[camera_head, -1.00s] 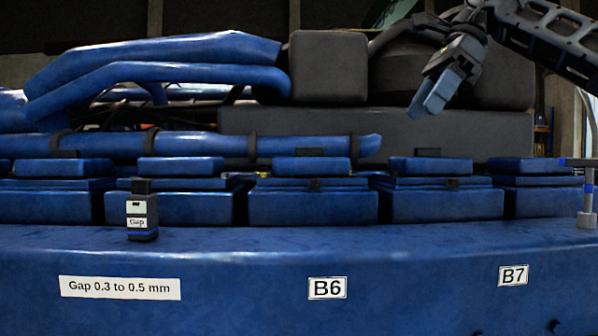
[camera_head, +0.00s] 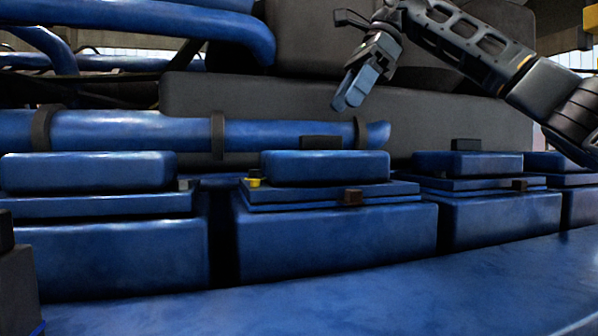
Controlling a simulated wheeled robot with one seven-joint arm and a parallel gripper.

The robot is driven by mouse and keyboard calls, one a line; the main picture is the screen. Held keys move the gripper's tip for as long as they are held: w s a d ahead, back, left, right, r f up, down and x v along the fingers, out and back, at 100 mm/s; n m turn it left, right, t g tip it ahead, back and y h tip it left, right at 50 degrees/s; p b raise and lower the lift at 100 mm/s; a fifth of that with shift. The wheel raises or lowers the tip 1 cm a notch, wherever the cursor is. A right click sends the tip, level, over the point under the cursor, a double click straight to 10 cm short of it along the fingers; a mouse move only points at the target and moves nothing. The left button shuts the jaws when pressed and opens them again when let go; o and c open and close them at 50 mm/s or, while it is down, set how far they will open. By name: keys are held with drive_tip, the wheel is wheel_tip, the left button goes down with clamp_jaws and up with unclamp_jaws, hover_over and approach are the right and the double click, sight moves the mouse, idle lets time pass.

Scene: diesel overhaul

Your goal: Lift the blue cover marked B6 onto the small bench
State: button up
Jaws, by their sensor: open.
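Blue covers sit in a row on blue blocks. The middle cover (camera_head: 325,167) is the one that stood above the B6 label in the earlier picture; no label shows now. It has a dark block at its front edge and a small yellow part (camera_head: 254,181) at its left. It rests on its blue block (camera_head: 335,240). My gripper (camera_head: 350,92) is open and empty, high above and behind this cover in the picture, pointing down and left. It touches nothing that I can see. The small bench is not in view.
Another cover stands on the left (camera_head: 88,172) and another on the right (camera_head: 468,164), with narrow gaps between blocks. A blue pipe (camera_head: 270,132) runs behind the row. A dark object (camera_head: 18,285) stands at the left front. The blue ledge (camera_head: 350,305) in front is otherwise clear.

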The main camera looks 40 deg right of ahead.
drive_tip(key=shift+w+a+f, duration=0.15)
drive_tip(key=shift+w+f, duration=0.1)
drive_tip(key=shift+f, duration=0.1)
drive_tip(key=shift+s+a+x, duration=0.1)
drive_tip(key=shift+a+x, duration=0.05)
drive_tip(key=shift+x, duration=1.6)
drive_tip(key=shift+s+a+x, duration=0.1)
drive_tip(key=shift+a+x, duration=0.05)
drive_tip(key=shift+x, duration=1.65)
drive_tip(key=shift+r, duration=0.15)
drive_tip(key=shift+c, duration=0.4)
clamp_jaws()
